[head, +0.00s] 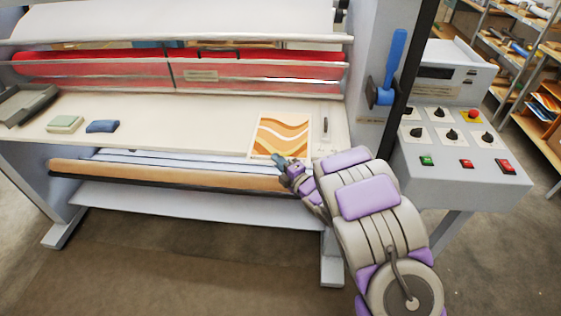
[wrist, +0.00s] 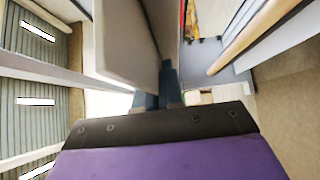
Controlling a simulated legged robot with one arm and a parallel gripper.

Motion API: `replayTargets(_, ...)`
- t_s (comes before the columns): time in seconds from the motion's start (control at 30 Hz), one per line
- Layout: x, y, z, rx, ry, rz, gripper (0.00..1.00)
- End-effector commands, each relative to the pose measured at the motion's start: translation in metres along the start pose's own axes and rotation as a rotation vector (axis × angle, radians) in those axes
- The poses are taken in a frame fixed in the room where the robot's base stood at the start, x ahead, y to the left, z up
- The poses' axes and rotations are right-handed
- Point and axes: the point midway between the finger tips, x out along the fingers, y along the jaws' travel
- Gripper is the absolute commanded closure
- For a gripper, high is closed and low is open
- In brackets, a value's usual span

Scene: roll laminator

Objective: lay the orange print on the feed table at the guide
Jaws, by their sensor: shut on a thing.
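The orange print (head: 282,136), a sheet with orange, brown and cream waves and a pale border, is over the right part of the cream feed table (head: 205,118). My gripper (head: 281,160) is shut on its near edge, by the table's front edge. In the wrist view a pale panel, seemingly the print's plain face (wrist: 125,42), runs out from between the fingers (wrist: 158,88). I cannot tell whether the print touches the table. A small upright metal piece (head: 325,127), possibly the guide, stands just right of the print.
Red rollers (head: 120,68) span the back behind a clear cover. A green pad (head: 65,124), a blue cloth (head: 102,126) and a dark tray (head: 25,104) sit at the table's left. The control panel (head: 450,140) and blue lever (head: 394,62) are at right. The table's middle is clear.

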Motion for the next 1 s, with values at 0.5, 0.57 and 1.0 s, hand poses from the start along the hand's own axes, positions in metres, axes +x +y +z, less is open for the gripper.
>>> replayTargets(0.5,-0.008,0.004,0.009,0.009,-0.002,0.012,0.67)
replayTargets(0.57,-0.008,0.004,0.007,0.007,-0.001,0.01,0.67)
replayTargets(1.0,-0.078,0.002,0.006,0.005,-0.004,0.002,0.67)
